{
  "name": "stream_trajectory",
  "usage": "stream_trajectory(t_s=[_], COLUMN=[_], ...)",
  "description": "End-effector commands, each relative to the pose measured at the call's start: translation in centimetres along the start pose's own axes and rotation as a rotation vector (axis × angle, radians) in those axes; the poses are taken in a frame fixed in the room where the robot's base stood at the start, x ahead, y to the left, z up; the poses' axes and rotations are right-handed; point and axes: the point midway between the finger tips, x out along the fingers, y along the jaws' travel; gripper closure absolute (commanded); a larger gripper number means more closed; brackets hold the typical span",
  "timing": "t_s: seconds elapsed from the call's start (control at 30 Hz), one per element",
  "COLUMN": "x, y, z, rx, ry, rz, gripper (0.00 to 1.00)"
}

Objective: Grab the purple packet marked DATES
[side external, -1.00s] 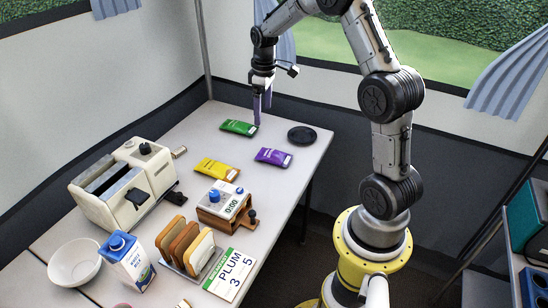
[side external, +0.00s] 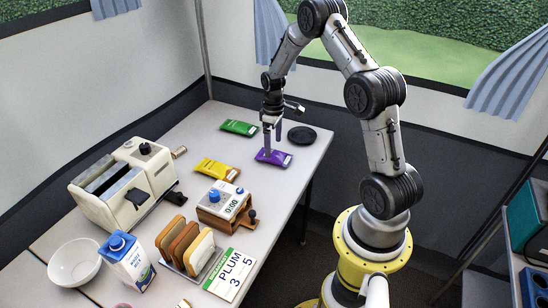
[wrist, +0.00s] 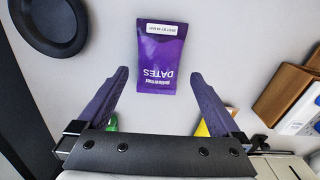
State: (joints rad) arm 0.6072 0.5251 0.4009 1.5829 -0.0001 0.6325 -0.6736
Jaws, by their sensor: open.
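The purple packet marked DATES (side external: 274,158) lies flat on the table near its right edge in the side view. In the wrist view the packet (wrist: 162,57) is upside down at top centre, its lettering readable. My gripper (side external: 272,144) is open and empty just above the packet in the side view. In the wrist view its two purple fingers (wrist: 158,85) stand wide apart, and the packet lies beyond and between their tips. I cannot tell the exact height of the fingertips above the table.
A green packet (side external: 238,128) and a yellow packet (side external: 216,169) lie to the left. A black round dish (side external: 302,135) sits close to the right.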

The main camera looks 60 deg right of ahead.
Motion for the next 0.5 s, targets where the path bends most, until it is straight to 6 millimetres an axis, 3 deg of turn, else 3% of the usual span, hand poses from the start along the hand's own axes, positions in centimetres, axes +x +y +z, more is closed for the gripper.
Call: stream_trajectory(t_s=[0.2,0.5], x=[3.1,3.7], y=[0.1,0.2], z=[0.2,0.2], rx=[0.000,0.000], ry=[-0.002,0.000], rz=[-0.002,0.000], gripper=[0.00,0.00])
